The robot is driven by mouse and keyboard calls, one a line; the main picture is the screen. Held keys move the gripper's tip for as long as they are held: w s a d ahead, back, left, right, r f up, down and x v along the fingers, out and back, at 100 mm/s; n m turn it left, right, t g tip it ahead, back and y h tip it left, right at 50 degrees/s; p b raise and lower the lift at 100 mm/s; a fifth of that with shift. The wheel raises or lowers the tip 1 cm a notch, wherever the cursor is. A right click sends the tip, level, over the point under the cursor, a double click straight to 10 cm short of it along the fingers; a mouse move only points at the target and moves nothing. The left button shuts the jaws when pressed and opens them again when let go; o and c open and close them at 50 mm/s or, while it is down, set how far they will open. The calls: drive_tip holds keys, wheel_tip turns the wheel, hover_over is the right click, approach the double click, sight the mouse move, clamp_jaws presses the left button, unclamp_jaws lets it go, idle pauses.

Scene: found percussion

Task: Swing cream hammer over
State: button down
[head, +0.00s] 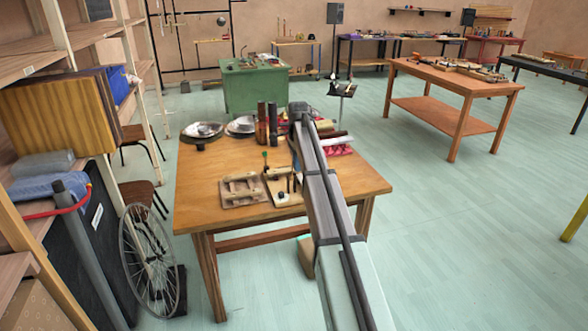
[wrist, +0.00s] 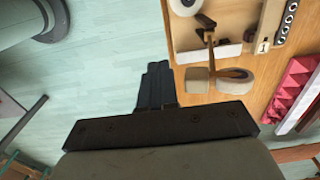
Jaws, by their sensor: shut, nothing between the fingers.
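In the wrist view, a cream hammer head (wrist: 236,82) sits at one end of a short brown wooden bar beside a wooden table's edge. A second, smaller cream block (wrist: 197,80) is at the bar's other end, and a thin wooden stick (wrist: 209,42) stands across the bar. I cannot tell which part swings. My gripper (wrist: 158,68) is shut and empty, left of these parts and apart from them in the picture, over the floor side of the table edge. In the head view my arm hides most of the gripper, and I cannot make out the hammer there.
The wooden table (head: 340,187) holds two wooden boards with blocks and pegs (head: 242,189), metal pans (head: 201,130) and dark cylinders (head: 262,122). A red ridged piece (wrist: 292,88) lies right of the hammer in the wrist view. A bicycle wheel (head: 137,262) stands left of the table.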

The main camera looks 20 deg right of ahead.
drive_tip(key=shift+w, duration=0.15)
idle(0.6)
drive_tip(key=shift+w, duration=2.75)
